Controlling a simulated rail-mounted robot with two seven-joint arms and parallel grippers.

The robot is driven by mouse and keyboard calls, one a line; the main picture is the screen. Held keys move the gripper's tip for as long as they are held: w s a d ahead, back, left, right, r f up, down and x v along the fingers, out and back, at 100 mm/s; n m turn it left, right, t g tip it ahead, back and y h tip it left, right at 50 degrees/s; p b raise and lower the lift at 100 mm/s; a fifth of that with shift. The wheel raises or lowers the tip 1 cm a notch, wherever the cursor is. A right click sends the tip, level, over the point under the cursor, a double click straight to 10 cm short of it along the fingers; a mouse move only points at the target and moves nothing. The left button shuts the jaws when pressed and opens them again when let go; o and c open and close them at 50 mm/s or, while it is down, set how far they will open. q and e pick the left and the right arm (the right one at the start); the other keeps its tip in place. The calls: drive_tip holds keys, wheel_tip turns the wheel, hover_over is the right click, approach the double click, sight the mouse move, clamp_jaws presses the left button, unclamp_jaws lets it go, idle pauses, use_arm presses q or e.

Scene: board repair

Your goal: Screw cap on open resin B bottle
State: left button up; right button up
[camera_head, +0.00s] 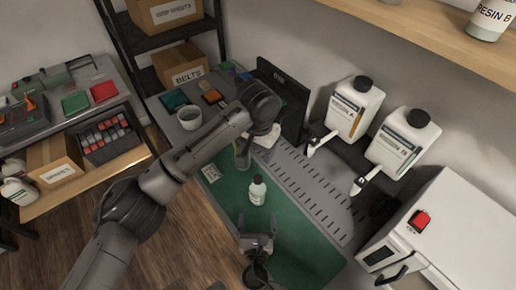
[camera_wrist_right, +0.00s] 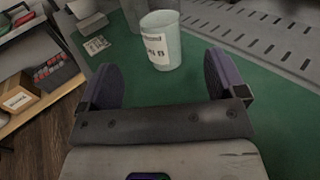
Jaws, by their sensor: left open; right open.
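A small white bottle (camera_head: 257,192) stands upright on the green mat (camera_head: 225,190). In the right wrist view the bottle (camera_wrist_right: 162,42) is pale, with a label ending in "N B"; I cannot tell whether its top is open. My right gripper (camera_head: 257,243) is open and empty, just in front of the bottle. In the right wrist view its spread fingers (camera_wrist_right: 168,85) stand short of the bottle and apart from it. My left gripper (camera_head: 243,160) hangs behind the bottle, partly hidden by its arm and apart from the bottle. I cannot make out a loose cap.
Large Resin A (camera_head: 350,112) and Resin B (camera_head: 400,145) bottles with black caps stand at the right, above white spouts. A white box with a red button (camera_head: 420,218) is at the lower right. A grey cup (camera_head: 189,118) stands at the back left.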

drive_tip(key=shift+s, duration=1.15)
